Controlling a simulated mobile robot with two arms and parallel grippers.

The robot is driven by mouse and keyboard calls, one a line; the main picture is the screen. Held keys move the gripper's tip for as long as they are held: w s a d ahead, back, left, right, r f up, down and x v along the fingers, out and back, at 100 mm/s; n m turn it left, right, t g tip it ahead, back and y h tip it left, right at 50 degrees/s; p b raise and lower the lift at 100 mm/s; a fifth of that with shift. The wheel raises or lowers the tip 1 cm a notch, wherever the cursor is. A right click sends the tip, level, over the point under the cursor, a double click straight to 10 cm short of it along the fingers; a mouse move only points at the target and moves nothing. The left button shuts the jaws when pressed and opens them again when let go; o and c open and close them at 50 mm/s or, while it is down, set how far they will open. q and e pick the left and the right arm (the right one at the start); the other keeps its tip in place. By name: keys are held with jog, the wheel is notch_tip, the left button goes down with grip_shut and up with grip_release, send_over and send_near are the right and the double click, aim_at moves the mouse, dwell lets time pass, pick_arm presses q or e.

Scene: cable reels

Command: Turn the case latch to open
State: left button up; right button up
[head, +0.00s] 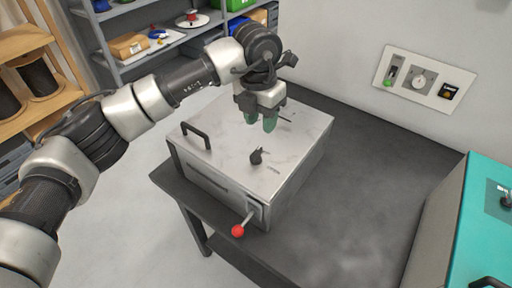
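The case (225,155) is a light metal box with a shut, pale lid, standing on a dark table. A small dark turn-piece (257,156) sits on the lid near its front, with a small label beside it. A lever with a red ball (239,230) sticks out from a plate on the case's front side; which of these two is the latch I cannot tell for sure. My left gripper (261,122) points down over the back part of the lid, behind the dark piece and apart from it. Its green fingertips show a small gap with nothing between them. My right gripper is out of view.
A black handle (196,135) stands up on the lid's left side. The dark table (350,190) is clear right of the case. A teal box (450,235) stands at the right. A switch panel (417,79) is on the wall. Shelves (110,45) stand behind at left.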

aim_at(256, 151)
pick_arm(q)
jog(key=shift+y, duration=0.4)
jog(key=f+p, duration=0.1)
jog(key=f, duration=0.2)
jog(key=f+p, duration=0.1)
jog(key=f, duration=0.3)
jog(key=a+f+p, duration=0.1)
jog(key=f, duration=0.2)
jog(key=shift+w+f, duration=0.15)
jog(key=shift+w, duration=0.1)
jog(key=shift+c, duration=0.3)
grip_shut()
